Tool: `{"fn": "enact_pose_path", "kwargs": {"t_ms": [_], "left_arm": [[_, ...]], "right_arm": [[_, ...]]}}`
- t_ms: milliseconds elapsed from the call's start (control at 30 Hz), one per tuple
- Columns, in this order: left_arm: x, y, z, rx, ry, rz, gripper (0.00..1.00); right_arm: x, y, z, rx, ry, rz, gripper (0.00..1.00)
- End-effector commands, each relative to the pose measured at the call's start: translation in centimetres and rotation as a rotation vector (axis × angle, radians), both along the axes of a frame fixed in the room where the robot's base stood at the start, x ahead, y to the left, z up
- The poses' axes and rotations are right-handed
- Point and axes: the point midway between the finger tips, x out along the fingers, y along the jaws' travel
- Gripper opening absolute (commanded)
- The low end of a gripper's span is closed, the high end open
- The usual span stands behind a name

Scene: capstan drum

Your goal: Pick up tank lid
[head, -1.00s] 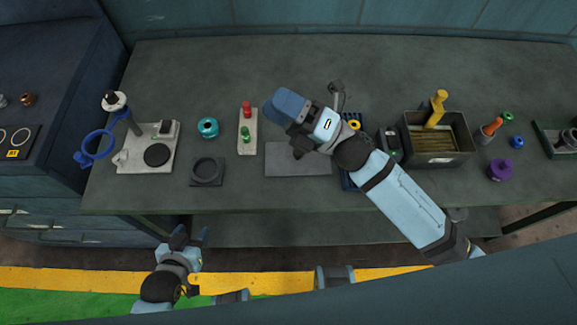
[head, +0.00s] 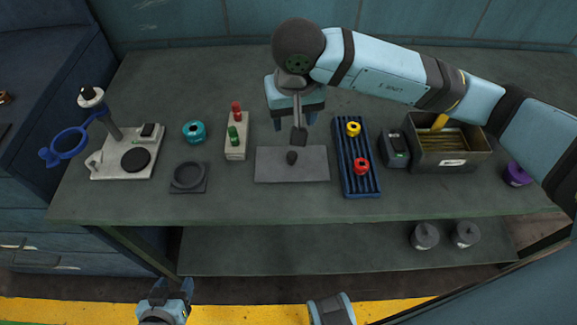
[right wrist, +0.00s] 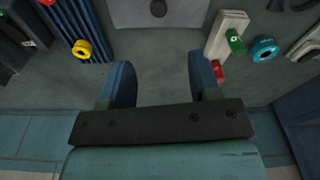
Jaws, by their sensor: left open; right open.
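My right gripper (head: 296,124) is open and empty, pointing down behind the plate. In the wrist view its fingers (right wrist: 162,75) have only bare bench between them. My left gripper (head: 172,290) is open, low in front of the bench, away from the lid.
The open tank (head: 465,161) stands right of the plate, with a yellow-handled tool inside. A blue ribbed rack (head: 351,177) and a small dark device (head: 395,148) lie between. A pale block with red and green pegs (head: 236,150) is close on the left. Bench behind is clear.

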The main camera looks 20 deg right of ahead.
Motion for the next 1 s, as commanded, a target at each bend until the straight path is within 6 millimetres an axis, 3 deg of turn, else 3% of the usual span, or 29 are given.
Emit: {"fn": "enact_pose_path", "kwargs": {"t_ms": [300, 1000], "left_arm": [[0.4, -0.1, 0.5, -0.005, -0.010, 0.006, 0.54], [0.2, 0.3, 0.7, 0.010, -0.015, -0.003, 0.54]], "right_arm": [[0.5, 0.0, -6.0, 0.001, 0.008, -0.001, 0.57], [0.7, -0.1, -13.2, 0.004, 0.005, -0.002, 0.57]]}}
